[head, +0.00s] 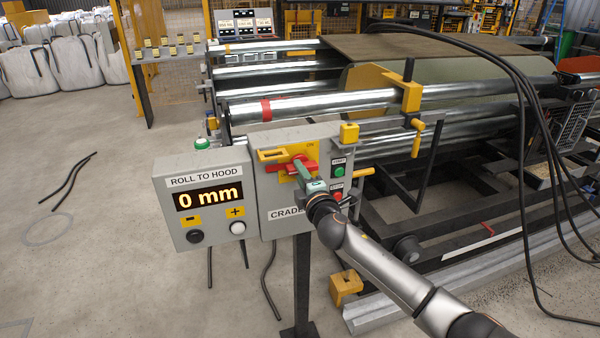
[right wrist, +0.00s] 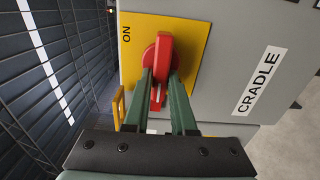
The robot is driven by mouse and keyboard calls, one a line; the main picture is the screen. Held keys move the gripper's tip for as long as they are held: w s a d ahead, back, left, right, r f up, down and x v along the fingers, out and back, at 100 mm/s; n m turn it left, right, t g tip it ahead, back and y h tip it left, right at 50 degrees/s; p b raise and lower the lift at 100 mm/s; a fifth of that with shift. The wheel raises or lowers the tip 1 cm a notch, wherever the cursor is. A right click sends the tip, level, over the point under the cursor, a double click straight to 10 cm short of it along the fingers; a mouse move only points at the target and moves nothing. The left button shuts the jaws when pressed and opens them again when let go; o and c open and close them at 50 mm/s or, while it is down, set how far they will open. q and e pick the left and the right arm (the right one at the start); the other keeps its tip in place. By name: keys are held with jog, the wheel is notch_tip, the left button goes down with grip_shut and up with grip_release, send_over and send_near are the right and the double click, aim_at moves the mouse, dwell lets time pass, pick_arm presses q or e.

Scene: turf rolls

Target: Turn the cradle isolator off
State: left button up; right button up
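The cradle isolator is a red rotary handle (head: 283,169) on a yellow plate (head: 268,155) on the grey cradle box. The handle lies roughly level, and the word ON stands above it at the plate's upper right. No OFF mark can be read. In the right wrist view the red handle (right wrist: 164,62) sits between the green fingers of my right gripper (right wrist: 161,88), which look closed on its sides. In the head view my right gripper (head: 306,176) covers the handle's right part. My left gripper is not in view.
Left of the box is a display box (head: 203,199) reading 0 mm, with two buttons. Green (head: 340,171) and red (head: 337,195) push buttons sit close right of the handle. Metal rollers (head: 310,104) and a frame stand behind. Black cables hang at the right.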

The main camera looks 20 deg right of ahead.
jog(key=o, duration=0.4)
jog(key=s, duration=1.2)
jog(key=shift+s+d, duration=0.25)
jog(key=s+a+f+m+g+y+p, duration=0.1)
jog(key=s+a+f+m+g, duration=0.2)
jog(key=s+f+m+g, duration=0.5)
jog(key=s+f+m, duration=0.8)
jog(key=s+f, duration=1.3)
jog(key=shift+f+m+g+y+p, duration=0.3)
jog(key=shift+f+g+y+p, duration=0.05)
jog(key=shift+f+g+y, duration=0.05)
